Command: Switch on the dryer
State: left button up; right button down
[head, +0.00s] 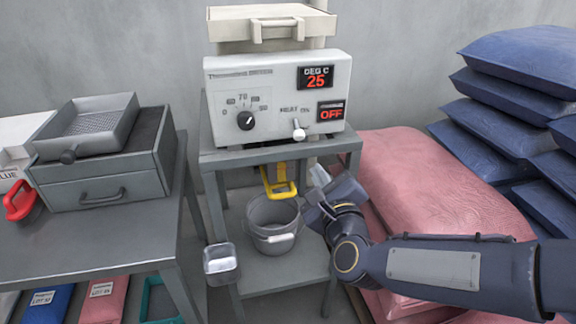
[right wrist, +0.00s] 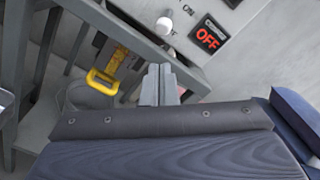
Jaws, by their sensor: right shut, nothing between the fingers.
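The dryer (head: 275,95) is a pale box on a grey stand, with a black dial (head: 245,120), a red "25" DEG C display (head: 315,78) and a red "OFF" display (head: 331,112). A toggle switch with a white knob (head: 298,130) sits low on its front, left of the OFF display. In the right wrist view the knob (right wrist: 164,25) and the OFF display (right wrist: 207,39) show at the top. My right gripper (head: 318,180) is shut and empty, below and right of the switch, apart from it. Its fingers (right wrist: 159,80) point up toward the panel. My left gripper is not in view.
A yellow handle (head: 279,181) hangs under the stand's top (head: 215,157), above a grey bucket (head: 272,225). Pink sacks (head: 420,180) and blue sacks (head: 515,95) are piled on the right. A side table (head: 90,240) with a drawer box (head: 100,180) stands on the left.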

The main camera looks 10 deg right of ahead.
aim_at(305, 148)
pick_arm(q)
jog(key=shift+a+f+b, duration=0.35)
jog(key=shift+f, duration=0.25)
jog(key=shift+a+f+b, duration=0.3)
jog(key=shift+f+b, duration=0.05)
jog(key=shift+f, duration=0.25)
pick_arm(e)
jog(key=m, duration=0.1)
jog(key=w+a+f+m+h, duration=0.1)
jog(key=m, duration=0.1)
jog(key=m+t+h, duration=0.1)
jog(key=m, duration=0.1)
jog(key=shift+w+a+f, duration=0.15)
jog(key=shift+a+f, duration=0.05)
jog(key=shift+f, duration=0.05)
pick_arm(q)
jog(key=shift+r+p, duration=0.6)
pick_arm(e)
jog(key=w, duration=0.6)
jog(key=w+d+r, duration=0.1)
jog(key=w, duration=0.3)
jog(key=shift+s, duration=0.1)
